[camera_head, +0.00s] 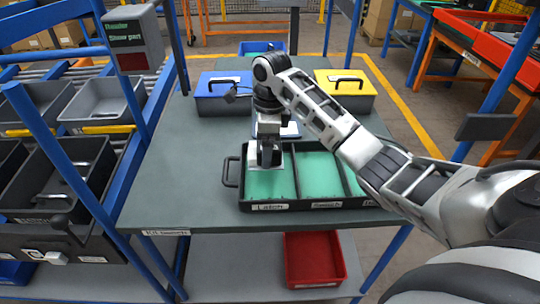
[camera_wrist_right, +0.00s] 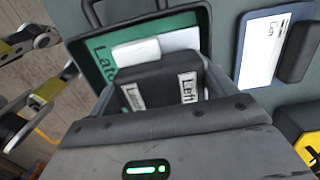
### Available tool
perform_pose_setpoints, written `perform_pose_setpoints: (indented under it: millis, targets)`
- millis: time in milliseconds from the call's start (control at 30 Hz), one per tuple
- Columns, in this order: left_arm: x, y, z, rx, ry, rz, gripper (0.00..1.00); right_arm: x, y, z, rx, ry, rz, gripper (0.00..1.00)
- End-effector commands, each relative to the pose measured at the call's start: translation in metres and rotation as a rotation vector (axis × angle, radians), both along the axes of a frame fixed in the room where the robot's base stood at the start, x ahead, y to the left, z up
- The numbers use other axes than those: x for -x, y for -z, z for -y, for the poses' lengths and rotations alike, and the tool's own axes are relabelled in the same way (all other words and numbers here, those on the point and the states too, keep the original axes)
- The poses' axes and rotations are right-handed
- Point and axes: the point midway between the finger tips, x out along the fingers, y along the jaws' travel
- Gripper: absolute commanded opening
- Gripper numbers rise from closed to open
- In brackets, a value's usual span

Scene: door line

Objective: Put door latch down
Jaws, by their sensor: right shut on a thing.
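The dark door latch (camera_wrist_right: 160,80) shows in the right wrist view as a block with white labels, one reading "Left". My right gripper (camera_wrist_right: 163,92) is shut on it, with a finger on each side. In the head view my right gripper (camera_head: 265,160) points down over the left compartment of the black tray (camera_head: 318,204), whose front label reads "Latch". The gripper mostly hides the latch there. I cannot tell whether the latch touches the green tray floor. My left gripper does not show.
A tablet (camera_wrist_right: 264,50) lies behind the tray. A blue case (camera_head: 222,98) and a yellow-lidded case (camera_head: 345,98) stand at the back of the table. A red bin (camera_head: 314,258) sits on the lower shelf. The table's left side is clear. Blue posts flank the table.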

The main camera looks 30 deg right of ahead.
Motion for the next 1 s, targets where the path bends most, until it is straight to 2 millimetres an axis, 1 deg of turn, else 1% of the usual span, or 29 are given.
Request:
perform_pose_setpoints:
  millis: [133,200,300,400,767,800,833,1000]
  targets:
    - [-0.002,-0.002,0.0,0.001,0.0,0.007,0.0,0.001,0.007,0.007,0.0,0.0,0.001,0.45]
    - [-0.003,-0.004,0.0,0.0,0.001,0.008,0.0,0.003,0.016,0.012,0.0,0.001,-0.001,0.45]
    - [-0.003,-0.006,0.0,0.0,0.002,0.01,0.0,0.003,0.031,0.011,0.0,0.0,-0.001,0.45]
    - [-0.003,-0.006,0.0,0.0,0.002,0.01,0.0,0.002,0.04,0.011,0.0,0.0,0.001,0.45]
    - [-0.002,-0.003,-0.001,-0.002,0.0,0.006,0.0,0.002,0.044,0.01,-0.001,-0.001,0.003,0.45]
    - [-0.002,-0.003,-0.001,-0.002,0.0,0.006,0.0,0.003,0.046,0.01,-0.001,-0.001,0.0,0.86]
    - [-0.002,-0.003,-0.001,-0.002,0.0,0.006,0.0,0.002,0.046,0.01,-0.002,-0.001,0.001,0.93]
    - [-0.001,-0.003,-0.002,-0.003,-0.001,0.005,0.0,0.003,0.046,0.01,-0.001,-0.001,0.0,0.93]
